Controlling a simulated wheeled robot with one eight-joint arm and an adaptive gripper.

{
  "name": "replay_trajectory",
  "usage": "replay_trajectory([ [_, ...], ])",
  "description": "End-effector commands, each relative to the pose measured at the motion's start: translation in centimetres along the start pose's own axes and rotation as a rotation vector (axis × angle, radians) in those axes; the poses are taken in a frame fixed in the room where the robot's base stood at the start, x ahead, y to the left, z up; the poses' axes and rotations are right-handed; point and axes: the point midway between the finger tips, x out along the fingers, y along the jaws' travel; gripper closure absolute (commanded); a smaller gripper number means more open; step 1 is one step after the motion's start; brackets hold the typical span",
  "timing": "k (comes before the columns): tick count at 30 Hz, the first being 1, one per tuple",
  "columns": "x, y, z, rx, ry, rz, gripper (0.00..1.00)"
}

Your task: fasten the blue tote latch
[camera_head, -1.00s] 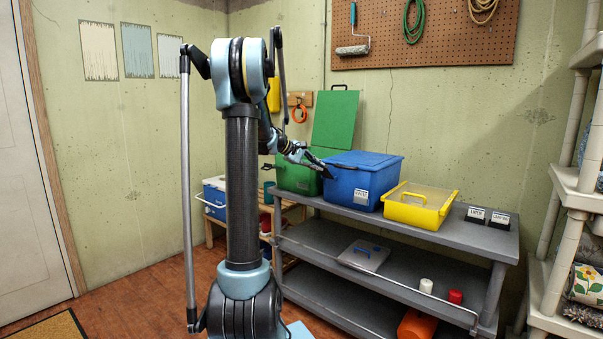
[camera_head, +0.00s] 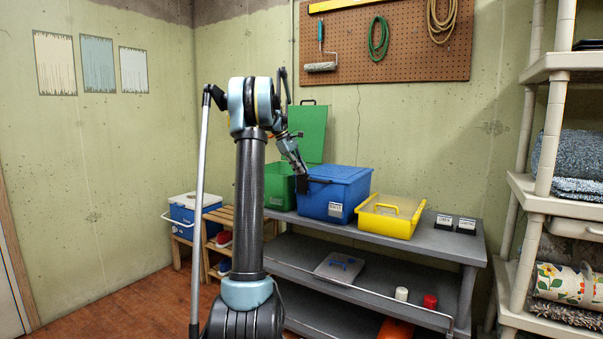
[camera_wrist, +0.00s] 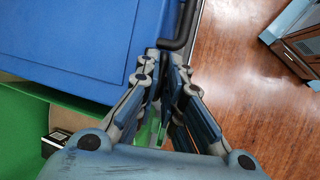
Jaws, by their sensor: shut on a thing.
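The blue tote (camera_head: 345,200) stands on the grey shelf's top with its lid down; its blue lid (camera_wrist: 80,35) fills the upper left of the wrist view. A dark bar-like latch (camera_wrist: 188,20) runs along the tote's edge in the wrist view. My gripper (camera_head: 303,184) points down at the tote's left front edge. In the wrist view my gripper (camera_wrist: 170,55) has its fingers closed together on the near end of the dark bar. The fingers hide that end, and I cannot tell whether the latch is seated.
The green tote (camera_head: 278,188) stands left of the blue one with its lid (camera_head: 305,132) up. A yellow bin (camera_head: 388,222) stands at right, with two small labelled black blocks (camera_head: 455,223) beyond it. A grey shelf (camera_head: 440,243) carries them. A wooden bench (camera_head: 215,222) stands at left.

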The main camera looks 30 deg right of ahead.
Motion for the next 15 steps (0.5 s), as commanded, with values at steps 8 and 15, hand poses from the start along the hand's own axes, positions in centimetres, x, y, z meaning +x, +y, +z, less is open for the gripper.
replay_trajectory([
  [8,-0.08,0.38,-0.42,-0.004,0.001,0.004,1.00],
  [15,-0.15,0.38,-0.51,-0.005,0.002,0.006,1.00],
])
